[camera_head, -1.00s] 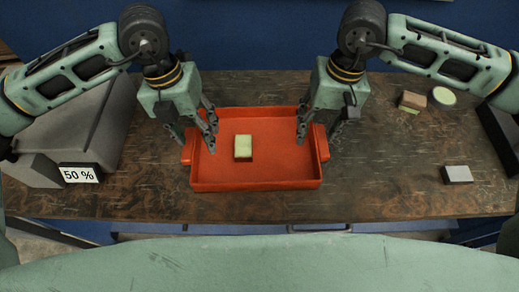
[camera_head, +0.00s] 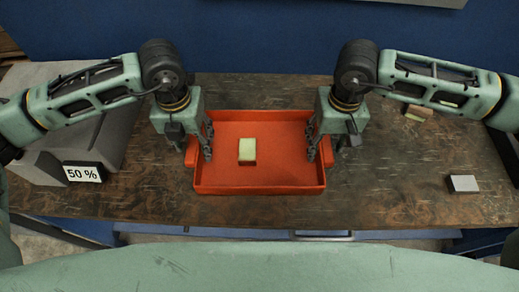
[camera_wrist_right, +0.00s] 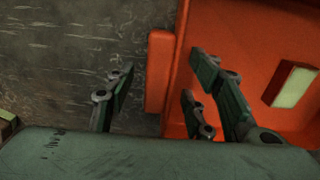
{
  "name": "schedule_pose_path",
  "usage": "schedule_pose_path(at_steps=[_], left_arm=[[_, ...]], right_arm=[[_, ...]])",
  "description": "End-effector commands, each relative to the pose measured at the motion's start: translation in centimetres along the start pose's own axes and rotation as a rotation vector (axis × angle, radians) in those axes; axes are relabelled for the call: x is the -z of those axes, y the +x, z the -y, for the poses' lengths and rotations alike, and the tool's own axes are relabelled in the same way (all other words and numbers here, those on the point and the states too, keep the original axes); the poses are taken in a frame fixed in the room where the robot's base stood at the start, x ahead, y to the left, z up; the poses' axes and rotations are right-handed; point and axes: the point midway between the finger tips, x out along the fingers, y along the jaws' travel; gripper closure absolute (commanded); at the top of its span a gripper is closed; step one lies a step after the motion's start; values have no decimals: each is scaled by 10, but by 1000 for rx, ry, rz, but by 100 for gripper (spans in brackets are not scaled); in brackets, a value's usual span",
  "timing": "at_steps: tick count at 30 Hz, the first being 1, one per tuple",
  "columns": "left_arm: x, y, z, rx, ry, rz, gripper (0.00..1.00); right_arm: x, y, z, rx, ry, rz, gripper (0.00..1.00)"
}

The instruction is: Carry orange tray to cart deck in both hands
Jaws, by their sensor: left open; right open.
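The orange tray (camera_head: 260,181) rests on the worktable with a small pale green-topped block (camera_head: 247,151) inside it. My left gripper (camera_head: 196,150) is open at the tray's left wall, by the left handle. My right gripper (camera_head: 324,150) is open at the right wall. In the right wrist view, the right gripper (camera_wrist_right: 160,98) has its fingers spread on both sides of the tray's handle (camera_wrist_right: 158,72), some over the tray's inside and one outside. The block (camera_wrist_right: 292,86) shows there too. No cart deck can be made out.
The dark worn worktable (camera_head: 400,190) has free room right of the tray. A grey block (camera_head: 463,184) lies there, and a small brown block (camera_head: 418,112) lies further back. A grey sloped housing (camera_head: 105,140) with a "50 %" sign (camera_head: 85,174) stands at left.

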Motion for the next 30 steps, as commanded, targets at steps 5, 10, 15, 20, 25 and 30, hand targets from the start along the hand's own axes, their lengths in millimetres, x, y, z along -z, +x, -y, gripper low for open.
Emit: schedule_pose_path(at_steps=[5, 10, 15, 20, 25, 30], left_arm=[[0, 13, 0, 0, 0, 0, 52], [0, 15, 0, 1, 1, 0, 52], [0, 15, 0, 1, 1, 0, 54], [0, 15, 0, 1, 1, 0, 68], [0, 14, 0, 1, 1, 1, 83], [0, 14, 0, 1, 1, 1, 98]], right_arm=[[0, 13, 0, 0, -1, 0, 52], [0, 15, 0, 0, -1, -1, 52], [0, 15, 0, 0, 0, -1, 54], [0, 14, 0, 0, 0, -1, 68], [0, 14, 0, 0, 0, -1, 83], [0, 14, 0, 0, 0, -1, 98]])
